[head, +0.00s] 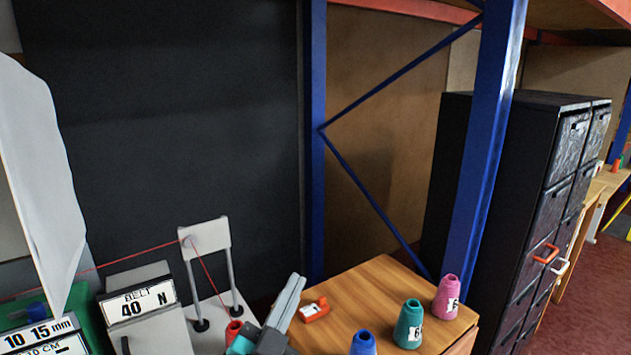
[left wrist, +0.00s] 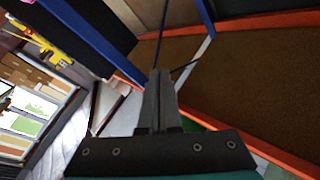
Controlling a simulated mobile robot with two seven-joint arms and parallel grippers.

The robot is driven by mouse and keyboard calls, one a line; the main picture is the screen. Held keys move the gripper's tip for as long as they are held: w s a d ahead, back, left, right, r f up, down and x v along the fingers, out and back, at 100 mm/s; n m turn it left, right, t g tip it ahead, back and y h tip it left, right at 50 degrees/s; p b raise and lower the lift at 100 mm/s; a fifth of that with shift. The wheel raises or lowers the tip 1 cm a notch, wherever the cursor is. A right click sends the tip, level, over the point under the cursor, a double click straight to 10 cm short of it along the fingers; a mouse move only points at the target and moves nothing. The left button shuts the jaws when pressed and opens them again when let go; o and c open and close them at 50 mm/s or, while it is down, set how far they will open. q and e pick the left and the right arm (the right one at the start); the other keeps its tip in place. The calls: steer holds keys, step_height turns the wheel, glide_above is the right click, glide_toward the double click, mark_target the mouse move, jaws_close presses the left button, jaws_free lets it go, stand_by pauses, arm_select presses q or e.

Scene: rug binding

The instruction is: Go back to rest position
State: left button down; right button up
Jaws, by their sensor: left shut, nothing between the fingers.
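My left gripper (head: 291,292) shows at the bottom middle of the head view, its grey fingers together and pointing up and slightly right. It is beside the left edge of the wooden table (head: 377,284). In the left wrist view the same gripper (left wrist: 158,76) has its fingers closed, with nothing between them. My right gripper is in neither view.
On the table are a pink cone (head: 447,297), a teal cone (head: 409,324), a blue cone (head: 363,343) and a small orange-and-white item (head: 314,310). Blue rack posts (head: 487,140) rise behind.

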arm_select(q)
steer(key=s+a+f+n+g+y, duration=0.6)
steer(key=a+f+n+y, duration=0.2)
steer(key=a+f, duration=0.45)
steer(key=s+f+g+h, duration=0.1)
steer(key=s+f+g, duration=0.4)
steer(key=s, duration=0.4)
steer(key=s+f+g, duration=0.5)
steer(key=s, duration=0.4)
steer(key=s+f+g+b, duration=0.1)
steer(key=s+f+b, duration=0.15)
steer(key=f, duration=1.25)
steer(key=s+f+b, duration=0.1)
steer(key=f+b, duration=0.3)
steer(key=f, duration=1.1)
steer(key=s+a+f+b, duration=0.1)
steer(key=s+f+b, duration=0.1)
steer(key=s+f, duration=0.5)
steer(key=s+a+f+g+b, duration=0.1)
steer(key=s+f+b, duration=0.2)
steer(key=s+f, duration=0.4)
step_height(320, 180, down, 4)
steer(key=shift+s+a+r, duration=0.15)
steer(key=shift+s+a, duration=0.2)
steer(key=shift+s, duration=0.05)
